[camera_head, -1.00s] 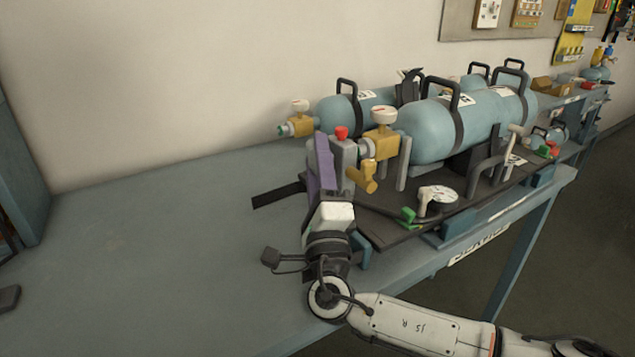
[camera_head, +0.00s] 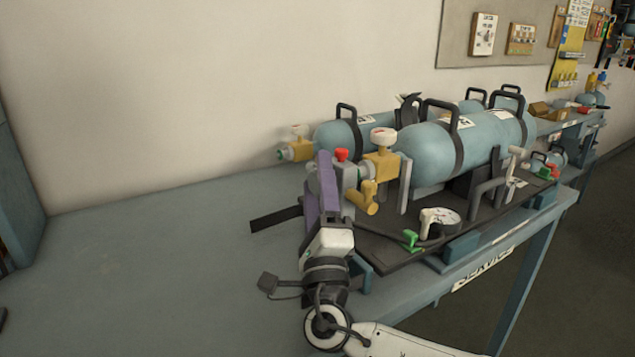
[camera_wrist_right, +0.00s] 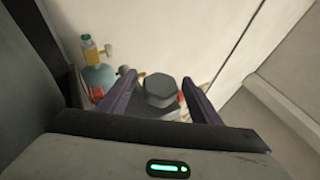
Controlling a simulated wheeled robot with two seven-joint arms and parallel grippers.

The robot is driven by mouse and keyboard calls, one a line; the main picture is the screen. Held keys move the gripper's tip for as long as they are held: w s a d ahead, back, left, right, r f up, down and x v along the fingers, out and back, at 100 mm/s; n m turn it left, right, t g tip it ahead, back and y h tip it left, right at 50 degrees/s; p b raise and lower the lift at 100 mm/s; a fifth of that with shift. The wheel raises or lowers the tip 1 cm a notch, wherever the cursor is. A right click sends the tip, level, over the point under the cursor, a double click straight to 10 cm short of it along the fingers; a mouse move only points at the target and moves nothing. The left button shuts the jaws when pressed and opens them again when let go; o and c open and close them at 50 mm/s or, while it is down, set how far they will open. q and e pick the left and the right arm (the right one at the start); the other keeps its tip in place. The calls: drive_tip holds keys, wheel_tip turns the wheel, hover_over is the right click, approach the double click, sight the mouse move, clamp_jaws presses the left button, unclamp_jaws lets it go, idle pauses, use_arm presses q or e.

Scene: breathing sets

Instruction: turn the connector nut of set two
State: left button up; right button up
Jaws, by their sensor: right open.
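The nearest breathing set has a light-blue cylinder (camera_head: 430,155) with a brass valve (camera_head: 382,166) and a white-topped knob. My right gripper (camera_head: 338,178) is at the outlet end of this valve, with its purple fingers upright. In the right wrist view, a grey hexagonal connector nut (camera_wrist_right: 160,90) lies between the two open fingers (camera_wrist_right: 160,82), with a gap visible on each side. In the head view the fingers partly hide the nut. I cannot read the set's number. My left gripper is out of view.
A second cylinder (camera_head: 335,136) with its own brass valve (camera_head: 297,148) lies behind. A pressure gauge (camera_head: 440,222) and a green fitting (camera_head: 412,240) sit on the dark base plate. The bench top (camera_head: 170,250) to the left is clear. A wall rises behind.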

drive_tip(key=s+d+f+p, duration=0.1)
drive_tip(key=s+d+f, duration=0.1)
drive_tip(key=s, duration=1.4)
drive_tip(key=shift+d+f, duration=0.2)
drive_tip(key=shift+d, duration=0.15)
